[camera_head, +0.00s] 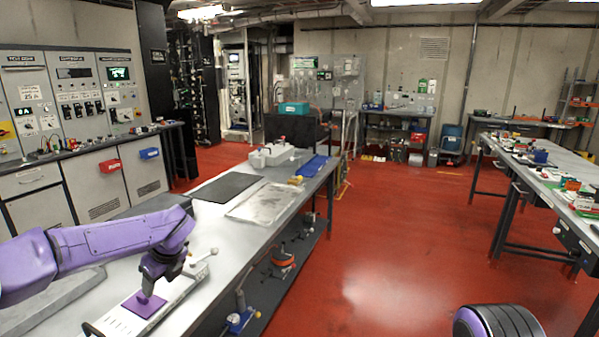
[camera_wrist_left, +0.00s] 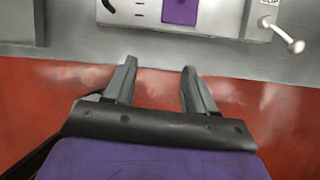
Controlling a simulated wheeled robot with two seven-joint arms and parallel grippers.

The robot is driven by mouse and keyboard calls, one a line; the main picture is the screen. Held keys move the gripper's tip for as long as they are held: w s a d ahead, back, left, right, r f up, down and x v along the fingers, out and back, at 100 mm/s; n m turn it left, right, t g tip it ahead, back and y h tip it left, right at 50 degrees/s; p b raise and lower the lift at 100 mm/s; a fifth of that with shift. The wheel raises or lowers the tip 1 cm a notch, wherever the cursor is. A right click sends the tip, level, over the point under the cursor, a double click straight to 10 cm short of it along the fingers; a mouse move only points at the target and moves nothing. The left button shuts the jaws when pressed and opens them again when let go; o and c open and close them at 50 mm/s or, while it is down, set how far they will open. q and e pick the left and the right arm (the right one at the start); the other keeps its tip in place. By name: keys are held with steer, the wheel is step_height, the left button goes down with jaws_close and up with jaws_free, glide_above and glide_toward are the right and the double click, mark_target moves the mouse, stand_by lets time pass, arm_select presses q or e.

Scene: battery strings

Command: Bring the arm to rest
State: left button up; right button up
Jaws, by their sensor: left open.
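My left arm, purple with a dark wrist, comes in from the left in the head view. Its gripper (camera_head: 150,284) hangs downward near a pale fixture with a purple plate (camera_head: 144,305) and a ball-ended lever (camera_head: 206,255). In the left wrist view the two fingers (camera_wrist_left: 158,68) are apart with nothing between them. Red floor shows behind them, and the bench edge lies past the tips. The purple plate (camera_wrist_left: 180,11) and lever (camera_wrist_left: 283,35) show there at the top, clear of the fingers. My right gripper is not in view.
The grey bench (camera_head: 205,262) carries a black mat (camera_head: 226,187), a metal sheet (camera_head: 264,202), a white device (camera_head: 272,155) and a blue tray (camera_head: 311,166). Control cabinets (camera_head: 75,100) stand at the left. A cluttered bench (camera_head: 545,178) stands at the right. Red floor (camera_head: 400,240) between the benches is clear.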

arm_select(q)
steer(key=s+d+f+m+t+y+b, duration=0.1)
steer(key=s+d+f+m+t+b, duration=0.2)
steer(key=f+m, duration=0.9)
steer(key=s+d+f+m+t+y+b, duration=0.1)
steer(key=s+f+m+t+y, duration=0.1)
steer(key=s+f+m, duration=0.7)
steer(key=s+f+m+g+h+b, duration=0.1)
steer(key=s+f+m+b, duration=0.1)
steer(key=s+f+m, duration=0.4)
steer(key=s+f+m+g+h+b, duration=0.1)
steer(key=s+f+m+h+b, duration=0.1)
steer(key=s+f+m, duration=0.5)
steer(key=s+f+m+g+h+b, duration=0.1)
steer(key=s+f+m, duration=0.5)
steer(key=s, duration=1)
steer(key=shift+f+m+h+b, duration=0.25)
steer(key=shift+m+b, duration=0.2)
steer(key=shift+m, duration=0.55)
